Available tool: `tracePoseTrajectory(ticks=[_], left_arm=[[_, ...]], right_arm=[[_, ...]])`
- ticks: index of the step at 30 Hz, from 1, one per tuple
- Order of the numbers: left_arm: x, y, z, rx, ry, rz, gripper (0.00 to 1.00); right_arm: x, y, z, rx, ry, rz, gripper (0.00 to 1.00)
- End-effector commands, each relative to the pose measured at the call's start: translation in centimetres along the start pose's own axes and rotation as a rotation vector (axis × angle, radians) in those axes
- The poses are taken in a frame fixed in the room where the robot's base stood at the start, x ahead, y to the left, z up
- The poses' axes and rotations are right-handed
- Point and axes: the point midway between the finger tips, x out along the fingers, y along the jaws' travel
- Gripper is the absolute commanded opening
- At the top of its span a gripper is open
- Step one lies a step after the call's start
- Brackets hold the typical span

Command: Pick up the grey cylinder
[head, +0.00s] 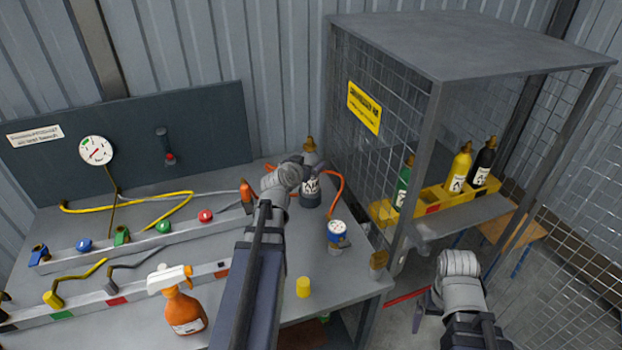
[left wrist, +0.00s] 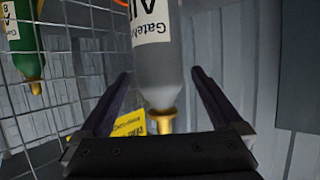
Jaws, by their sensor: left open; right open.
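The grey cylinder (head: 310,158) stands upright on the bench, with a brass valve on top, a white label and a dark lower part. My left gripper (head: 312,181) is open at it and hides part of its body. In the left wrist view, which is upside down, the cylinder (left wrist: 163,65) stands between the two open fingers (left wrist: 161,78), with its brass valve towards the palm. Gaps show on both sides there, so the fingers look apart from it. My right gripper (head: 424,308) is open and low at the right, away from the cylinder.
A wire cage (head: 384,140) stands right of the cylinder, with green, yellow and black cylinders in a yellow rack (head: 432,203). An orange hose (head: 336,184) lies close by. A blue-and-white can (head: 337,236), yellow cap (head: 303,287) and spray bottle (head: 184,308) stand nearer.

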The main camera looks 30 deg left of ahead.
Motion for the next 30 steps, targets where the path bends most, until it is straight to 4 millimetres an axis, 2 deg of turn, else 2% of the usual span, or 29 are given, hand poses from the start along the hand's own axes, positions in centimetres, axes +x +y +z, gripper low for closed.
tracePoseTrajectory(ticks=[1, 8, 18, 25, 30], left_arm=[[0.7, 0.0, 0.1, 0.001, 0.0, 0.001, 1.0], [1.3, 0.0, 0.0, 0.001, 0.0, 0.0, 1.0], [5.8, 0.1, -0.1, 0.001, 0.0, 0.0, 1.0], [5.8, 0.1, -0.2, 0.0, 0.0, 0.0, 1.0], [5.8, 0.1, -0.2, 0.0, 0.0, 0.0, 0.82]], right_arm=[[0.3, 0.0, 0.0, 0.0, 0.0, 0.0, 1.0], [0.5, -0.1, 0.0, 0.0, 0.0, 0.0, 1.0], [2.1, -0.2, -0.1, 0.0, 0.0, 0.0, 1.0], [1.9, -0.2, -0.1, 0.0, 0.0, 0.0, 1.0], [1.9, -0.2, -0.1, 0.0, 0.0, 0.0, 1.0]])
